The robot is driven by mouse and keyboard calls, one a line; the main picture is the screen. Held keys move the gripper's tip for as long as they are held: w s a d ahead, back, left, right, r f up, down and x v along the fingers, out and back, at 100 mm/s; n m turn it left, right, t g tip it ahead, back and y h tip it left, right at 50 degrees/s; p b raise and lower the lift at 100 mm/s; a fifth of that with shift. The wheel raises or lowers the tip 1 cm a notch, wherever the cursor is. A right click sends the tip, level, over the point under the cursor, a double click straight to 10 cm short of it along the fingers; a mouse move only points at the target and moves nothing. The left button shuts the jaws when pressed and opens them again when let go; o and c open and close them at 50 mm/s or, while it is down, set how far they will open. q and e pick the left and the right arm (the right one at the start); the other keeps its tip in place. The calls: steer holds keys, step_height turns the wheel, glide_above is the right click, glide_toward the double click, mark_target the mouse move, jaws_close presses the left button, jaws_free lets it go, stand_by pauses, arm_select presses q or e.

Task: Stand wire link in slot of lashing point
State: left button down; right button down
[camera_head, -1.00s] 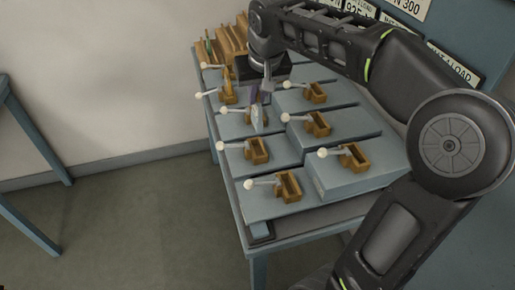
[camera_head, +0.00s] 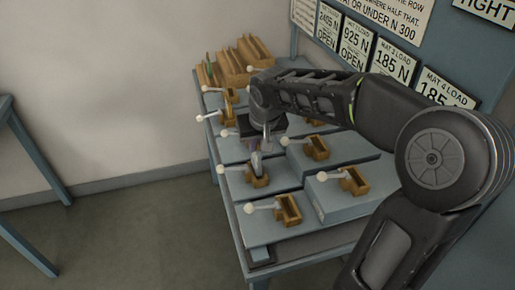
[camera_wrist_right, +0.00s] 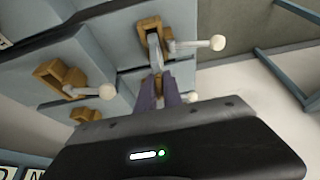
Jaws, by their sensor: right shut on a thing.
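My right gripper (camera_head: 264,146) is shut on a thin silver wire link (camera_head: 257,162), pointing down over the left column of the stepped table. In the right wrist view its purple fingers (camera_wrist_right: 164,88) grip the link (camera_wrist_right: 154,52). The link's far end is at the opening of a brass lashing point (camera_wrist_right: 150,24), which also shows in the head view (camera_head: 260,181). I cannot tell how deep the end sits in the slot. This lashing point has a lever with a white ball (camera_wrist_right: 217,42). My left gripper is not in view.
Several other brass lashing points with white-ball levers stand on the blue-grey steps, such as one at the front (camera_head: 290,210) and one at right (camera_head: 354,181). Wooden racks (camera_head: 235,70) stand at the back. A sign board (camera_head: 375,30) rises behind my right arm.

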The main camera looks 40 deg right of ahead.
steer(key=shift+s+a+f, duration=0.15)
steer(key=shift+s+f, duration=0.2)
steer(key=shift+f, duration=0.75)
steer(key=c, duration=1.9)
jaws_free()
steer(key=shift+c, duration=0.2)
steer(key=o, duration=0.4)
steer(key=shift+w, duration=0.2)
steer(key=shift+o, duration=0.2)
steer(key=shift+r, duration=0.1)
steer(key=shift+r, duration=0.1)
steer(key=b+v, duration=0.1)
steer(key=v, duration=1.1)
steer(key=shift+w, duration=0.2)
steer(key=shift+o, duration=0.2)
